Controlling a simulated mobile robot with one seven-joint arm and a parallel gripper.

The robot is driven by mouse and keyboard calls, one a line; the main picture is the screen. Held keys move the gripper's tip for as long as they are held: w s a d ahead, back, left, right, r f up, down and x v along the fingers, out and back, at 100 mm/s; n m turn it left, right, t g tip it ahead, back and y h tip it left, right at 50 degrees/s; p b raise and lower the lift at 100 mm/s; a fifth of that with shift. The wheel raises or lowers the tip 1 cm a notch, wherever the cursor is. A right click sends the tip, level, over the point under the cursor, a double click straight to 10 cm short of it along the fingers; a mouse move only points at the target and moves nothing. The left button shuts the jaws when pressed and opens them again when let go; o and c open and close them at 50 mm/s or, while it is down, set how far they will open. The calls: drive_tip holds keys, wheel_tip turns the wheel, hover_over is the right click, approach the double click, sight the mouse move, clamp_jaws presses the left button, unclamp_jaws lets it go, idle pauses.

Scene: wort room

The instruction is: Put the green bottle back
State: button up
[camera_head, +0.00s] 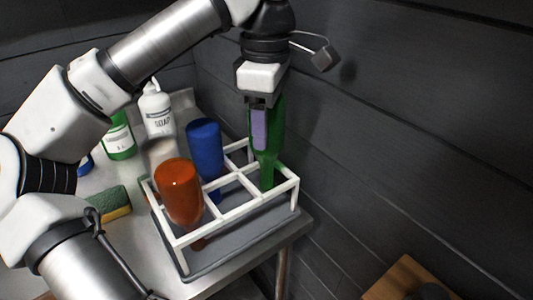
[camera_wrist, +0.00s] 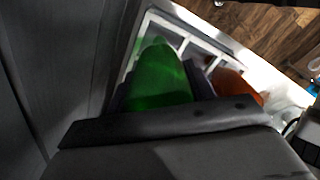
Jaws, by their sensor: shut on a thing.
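The green bottle (camera_head: 267,150) is neck down, its wide end up, over the far right part of the white rack (camera_head: 235,221). My gripper (camera_head: 260,125) is shut on its upper body from above. Its narrow lower end shows within the outline of the right rear compartment; I cannot tell whether it touches the bottom. In the wrist view the green bottle (camera_wrist: 160,80) is between the fingers, with the rack (camera_wrist: 190,37) beyond. The fingers hide part of it.
An orange bottle (camera_head: 180,190) and a blue bottle (camera_head: 205,150) stand in other rack compartments. A grey tray (camera_head: 230,243) lies under the rack. A soap bottle (camera_head: 157,112), a green-white bottle (camera_head: 119,140) and a sponge (camera_head: 110,204) are left. The dark wall is close on the right.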

sight(267, 151)
drive_tip(key=shift+f, duration=3.05)
drive_tip(key=o, duration=1)
wheel_tip(267, 151, up, 12)
drive_tip(key=shift+r+p, duration=0.1)
drive_tip(key=shift+p, duration=0.25)
